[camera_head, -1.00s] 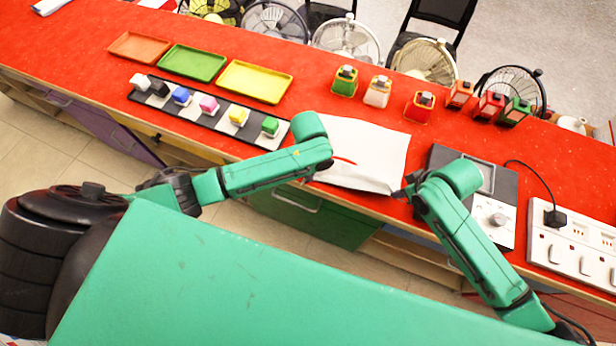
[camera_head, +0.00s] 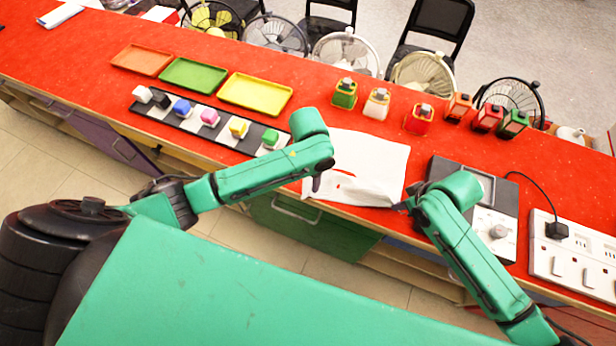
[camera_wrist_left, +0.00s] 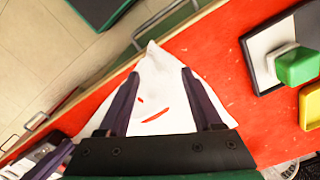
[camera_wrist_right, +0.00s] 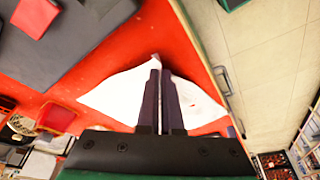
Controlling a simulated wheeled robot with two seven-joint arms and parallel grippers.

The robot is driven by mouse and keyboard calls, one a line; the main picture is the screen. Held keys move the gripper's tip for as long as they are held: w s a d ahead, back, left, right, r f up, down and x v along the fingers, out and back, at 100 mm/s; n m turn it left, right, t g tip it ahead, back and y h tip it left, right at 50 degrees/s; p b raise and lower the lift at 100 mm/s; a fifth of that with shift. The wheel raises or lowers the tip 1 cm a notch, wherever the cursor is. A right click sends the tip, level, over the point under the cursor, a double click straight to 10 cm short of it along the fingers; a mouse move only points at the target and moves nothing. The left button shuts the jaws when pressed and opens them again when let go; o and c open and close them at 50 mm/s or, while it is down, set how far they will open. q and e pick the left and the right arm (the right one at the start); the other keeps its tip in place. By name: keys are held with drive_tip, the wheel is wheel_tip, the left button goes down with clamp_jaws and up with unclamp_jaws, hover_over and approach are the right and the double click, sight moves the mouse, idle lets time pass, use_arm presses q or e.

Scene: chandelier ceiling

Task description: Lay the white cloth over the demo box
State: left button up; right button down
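The white cloth (camera_head: 372,160) lies wrinkled on the red table near its front edge, with a red mark on it. My left gripper (camera_head: 317,184) is at the cloth's left side. In the left wrist view its fingers (camera_wrist_left: 160,76) are apart, with the cloth (camera_wrist_left: 160,95) showing between them. My right gripper (camera_head: 402,208) is at the cloth's near right corner. In the right wrist view its fingers (camera_wrist_right: 159,62) are together, with cloth (camera_wrist_right: 118,92) gathered at the tips. The dark box with a white knob panel (camera_head: 497,225), seemingly the demo box, stands just right of the cloth.
A white socket strip (camera_head: 580,255) with a plugged cable is right of the box. Small colored lanterns (camera_head: 418,120) stand behind. A tray of colored blocks (camera_head: 222,135) and flat trays (camera_head: 255,93) are to the left. Fans (camera_head: 346,52) stand beyond the table.

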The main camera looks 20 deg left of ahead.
sight(307, 191)
use_arm(q)
wheel_tip(307, 191, up, 5)
wheel_tip(307, 191, down, 10)
idle(0.7)
drive_tip(key=shift+c, duration=0.2)
drive_tip(key=shift+s+f, duration=0.1)
clamp_jaws()
drive_tip(key=shift+a, duration=0.1)
wheel_tip(307, 191, up, 5)
drive_tip(key=shift+r, duration=0.1)
